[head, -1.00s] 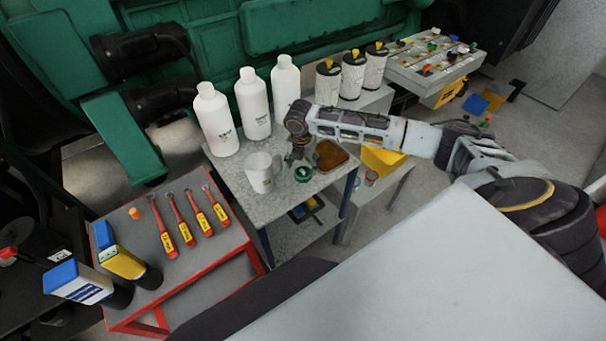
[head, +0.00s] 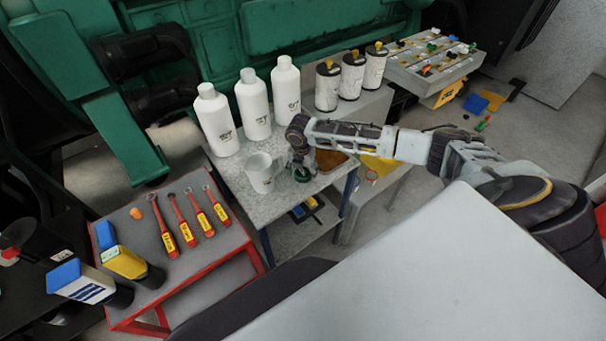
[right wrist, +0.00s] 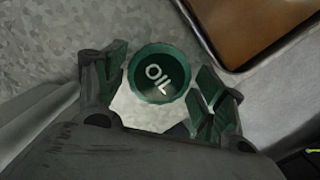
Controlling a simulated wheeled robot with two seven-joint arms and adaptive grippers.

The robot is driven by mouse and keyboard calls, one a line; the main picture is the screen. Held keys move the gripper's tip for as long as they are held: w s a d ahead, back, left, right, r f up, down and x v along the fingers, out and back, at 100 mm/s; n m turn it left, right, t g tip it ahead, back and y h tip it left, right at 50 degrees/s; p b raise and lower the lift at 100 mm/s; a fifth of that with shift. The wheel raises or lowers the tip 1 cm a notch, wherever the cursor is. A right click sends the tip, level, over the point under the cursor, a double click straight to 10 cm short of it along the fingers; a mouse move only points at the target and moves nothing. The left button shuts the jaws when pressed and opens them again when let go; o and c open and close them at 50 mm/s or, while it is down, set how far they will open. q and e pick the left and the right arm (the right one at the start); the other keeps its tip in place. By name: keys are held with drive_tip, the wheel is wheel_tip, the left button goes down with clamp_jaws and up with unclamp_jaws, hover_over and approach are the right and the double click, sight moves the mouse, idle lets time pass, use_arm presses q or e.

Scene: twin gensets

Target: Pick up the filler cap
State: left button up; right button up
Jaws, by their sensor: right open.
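The filler cap (head: 303,175) is a round, dark green cap on the grey speckled table, just right of a white beaker. In the right wrist view the cap (right wrist: 160,75) shows its top with "OIL" in white letters. My right gripper (head: 299,163) is over the cap and partly hides it in the head view. In the right wrist view the right gripper (right wrist: 162,86) is open, with one finger on each side of the cap and gaps between. My left gripper is not in view.
The white beaker (head: 260,172) stands close left of the cap. Three white bottles (head: 254,105) stand behind. A brown tray (right wrist: 255,28) lies close to the right. A red-framed cart (head: 185,265) holds tools at the left.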

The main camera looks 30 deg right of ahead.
sight(303, 173)
idle(0.3)
drive_tip(key=c, duration=0.8)
wheel_tip(303, 173, up, 10)
drive_tip(key=shift+b, duration=0.4)
idle(0.7)
